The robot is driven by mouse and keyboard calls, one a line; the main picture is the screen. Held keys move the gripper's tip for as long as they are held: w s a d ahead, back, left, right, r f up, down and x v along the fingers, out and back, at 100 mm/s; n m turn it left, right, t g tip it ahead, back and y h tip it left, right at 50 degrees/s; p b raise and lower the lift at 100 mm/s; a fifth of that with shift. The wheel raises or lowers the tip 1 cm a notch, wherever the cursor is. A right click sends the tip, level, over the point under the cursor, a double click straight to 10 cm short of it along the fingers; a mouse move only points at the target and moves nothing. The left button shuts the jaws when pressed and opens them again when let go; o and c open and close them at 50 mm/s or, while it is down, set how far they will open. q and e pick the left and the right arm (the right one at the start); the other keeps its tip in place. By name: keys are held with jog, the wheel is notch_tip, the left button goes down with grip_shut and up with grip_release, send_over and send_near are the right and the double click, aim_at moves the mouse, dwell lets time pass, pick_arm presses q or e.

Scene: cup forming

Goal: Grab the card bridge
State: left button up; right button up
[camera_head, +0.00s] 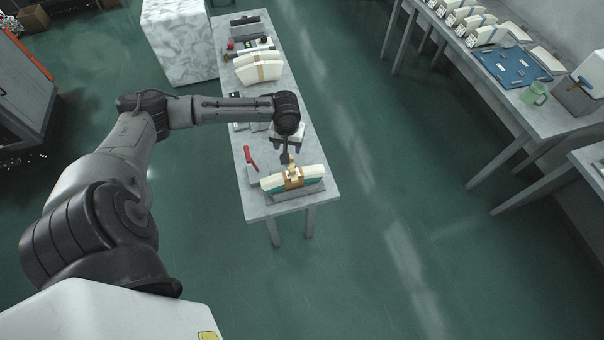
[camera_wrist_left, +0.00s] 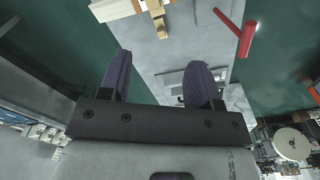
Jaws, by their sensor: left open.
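A card bridge (camera_head: 312,173), a cream, slightly arched stack with a tan band and a raised tan piece at its middle, sits on a grey holder at the near end of the narrow table (camera_head: 262,208). A teal strip shows along its side. Part of the card bridge (camera_wrist_left: 115,8) also shows at the top edge of the left wrist view, cut off. My left gripper (camera_head: 286,157) is just behind and above it in the head view, apart from it. In the left wrist view its two dark fingers (camera_wrist_left: 159,72) are spread with nothing between them. My right gripper is out of sight.
A red-handled tool (camera_head: 249,158) stands on the table left of the card bridge. Another cream stack (camera_head: 259,70) lies farther back. A marble-like block (camera_head: 178,42) stands left of the table; open green floor (camera_head: 400,190) lies right.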

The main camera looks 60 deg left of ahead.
aim_at(292, 169)
pick_arm(q)
jog(key=f+n, duration=0.1)
jog(key=f, duration=0.3)
jog(key=f+n, duration=0.2)
jog(key=f, duration=0.3)
jog(key=d+f+n, duration=0.1)
jog(key=f+n, duration=0.1)
jog(key=f, duration=0.2)
jog(key=shift+w+f, duration=0.15)
jog(key=shift+f, duration=0.25)
jog(key=shift+h, duration=0.3)
jog(key=c, duration=1.1)
jog(key=shift+o, duration=0.2)
jog(key=shift+r, duration=0.15)
